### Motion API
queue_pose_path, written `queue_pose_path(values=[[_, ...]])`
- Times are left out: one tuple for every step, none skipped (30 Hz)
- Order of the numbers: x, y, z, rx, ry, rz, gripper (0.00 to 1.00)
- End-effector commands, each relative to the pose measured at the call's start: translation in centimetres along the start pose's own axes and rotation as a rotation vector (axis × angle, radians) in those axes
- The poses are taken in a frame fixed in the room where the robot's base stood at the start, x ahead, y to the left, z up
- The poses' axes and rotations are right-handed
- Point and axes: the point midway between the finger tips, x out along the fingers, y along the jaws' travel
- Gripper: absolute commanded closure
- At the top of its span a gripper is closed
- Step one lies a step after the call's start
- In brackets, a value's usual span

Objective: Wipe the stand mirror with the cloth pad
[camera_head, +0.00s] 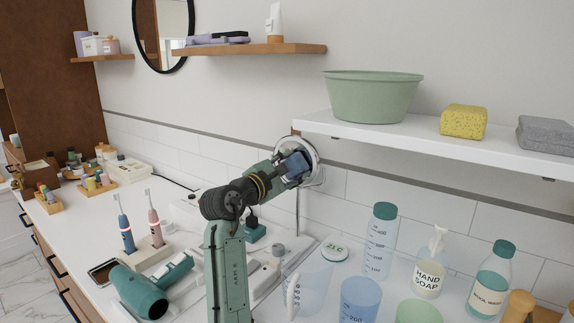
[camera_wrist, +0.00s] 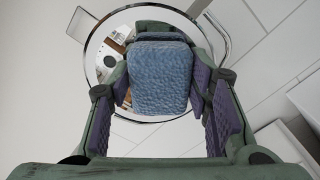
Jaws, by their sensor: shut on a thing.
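The stand mirror (camera_head: 314,158) is round with a chrome rim and stands on the counter below the white shelf. It fills the upper middle of the wrist view (camera_wrist: 98,52), and its glass reflects part of the room. My gripper (camera_head: 288,166) is in front of the mirror and shut on the blue cloth pad (camera_head: 295,162). In the wrist view my gripper (camera_wrist: 160,82) has one finger on each side of the textured cloth pad (camera_wrist: 160,78). The pad covers the middle of the glass. I cannot tell whether it touches the glass.
A white shelf (camera_head: 400,138) above right holds a green basin (camera_head: 372,98), a yellow sponge (camera_head: 463,121) and a grey cloth (camera_head: 546,135). Bottles and cups, including hand soap (camera_head: 429,275), crowd the right counter. A hair dryer (camera_head: 140,292) and toothbrushes (camera_head: 126,235) are left.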

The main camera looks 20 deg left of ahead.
Motion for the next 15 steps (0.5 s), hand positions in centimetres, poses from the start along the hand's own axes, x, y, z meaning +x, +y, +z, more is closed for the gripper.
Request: queue_pose_path(values=[[0.1,-0.3,0.6,0.000,-0.002,-0.001,0.77],[0.1,-0.4,0.8,0.000,-0.002,-0.001,0.77],[0.1,-0.7,1.1,0.001,-0.003,-0.001,0.77],[0.1,-0.9,1.2,0.001,-0.002,-0.001,0.77],[0.1,-1.1,1.4,0.001,-0.002,-0.001,0.77],[0.1,-1.3,1.7,0.001,-0.001,-0.001,0.77],[0.1,-1.4,1.9,0.001,-0.002,-0.001,0.77],[0.2,-1.5,2.0,0.000,-0.002,-0.001,0.77],[0.2,-1.7,2.2,0.000,-0.002,-0.001,0.77],[0.2,-1.8,2.3,0.000,-0.002,-0.001,0.77],[0.2,-1.8,2.3,0.000,-0.001,-0.001,0.77],[0.2,-1.9,2.4,0.000,-0.001,-0.001,0.77],[0.2,-1.9,2.4,0.000,-0.001,-0.001,0.77],[0.2,-1.9,2.4,0.000,-0.001,-0.001,0.77],[0.3,-1.9,2.4,-0.001,-0.001,-0.001,0.77]])
